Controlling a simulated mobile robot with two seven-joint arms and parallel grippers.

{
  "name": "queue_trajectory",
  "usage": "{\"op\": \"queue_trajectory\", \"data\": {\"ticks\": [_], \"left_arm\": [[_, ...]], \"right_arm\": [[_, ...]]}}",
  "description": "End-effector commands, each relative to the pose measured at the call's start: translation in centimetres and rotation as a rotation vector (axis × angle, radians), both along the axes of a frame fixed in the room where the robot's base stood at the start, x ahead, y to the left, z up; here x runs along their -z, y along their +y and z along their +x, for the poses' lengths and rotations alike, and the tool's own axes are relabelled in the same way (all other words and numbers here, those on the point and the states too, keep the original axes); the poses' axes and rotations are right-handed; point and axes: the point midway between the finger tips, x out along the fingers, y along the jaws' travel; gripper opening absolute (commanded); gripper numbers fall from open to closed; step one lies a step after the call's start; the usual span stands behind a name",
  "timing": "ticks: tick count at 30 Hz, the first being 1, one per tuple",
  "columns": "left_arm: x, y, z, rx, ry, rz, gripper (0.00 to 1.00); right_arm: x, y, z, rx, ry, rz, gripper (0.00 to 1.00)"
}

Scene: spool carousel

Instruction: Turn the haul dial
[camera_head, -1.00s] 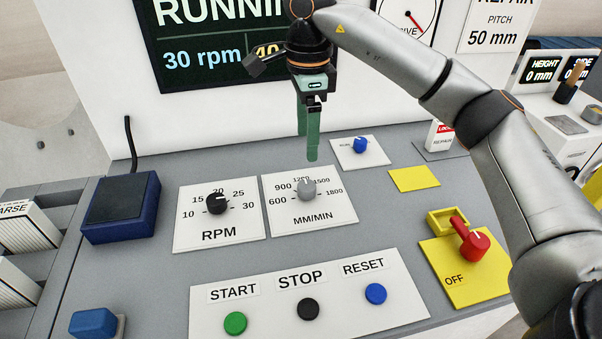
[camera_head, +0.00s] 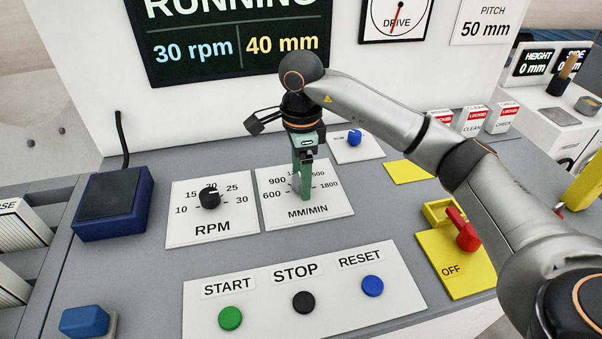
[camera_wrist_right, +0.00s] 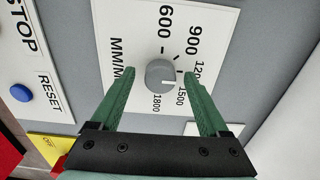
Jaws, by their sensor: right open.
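The haul dial (camera_wrist_right: 160,71) is a round grey knob on the white MM/MIN plate (camera_head: 334,205), which is numbered 600 to 1800. In the right wrist view the knob lies between the green fingertips, with a gap on each side, and its white mark faces the 1500 side. My right gripper (camera_head: 303,192) is open and points down over this plate. In the head view its fingers hide the knob. Whether the fingertips reach down to the knob's height, I cannot tell. My left gripper is not in view.
The RPM plate with a black dial (camera_head: 210,199) is just left. START (camera_head: 230,318), STOP (camera_head: 303,302) and RESET (camera_head: 372,286) buttons are in front. A small blue knob (camera_head: 354,138) stands behind, and a red OFF switch (camera_head: 464,232) is at right. The screen (camera_head: 235,40) reads RUNNING, 30 rpm, 40 mm.

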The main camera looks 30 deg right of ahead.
Motion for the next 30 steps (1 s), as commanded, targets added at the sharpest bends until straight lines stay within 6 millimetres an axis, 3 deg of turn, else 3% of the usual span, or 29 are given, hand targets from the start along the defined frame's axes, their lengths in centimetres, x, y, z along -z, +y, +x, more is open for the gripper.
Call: {"op": "queue_trajectory", "data": {"ticks": [2, 23, 30], "left_arm": [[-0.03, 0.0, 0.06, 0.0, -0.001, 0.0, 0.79], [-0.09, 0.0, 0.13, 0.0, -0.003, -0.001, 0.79], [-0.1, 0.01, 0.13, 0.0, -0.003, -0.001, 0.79]], "right_arm": [[0.0, -0.02, 0.0, 0.0, 0.0, 0.0, 0.79], [-0.04, -0.02, -0.01, 0.001, 0.001, 0.0, 0.0], [-0.05, -0.02, -0.01, 0.01, 0.001, 0.0, 0.0]]}}
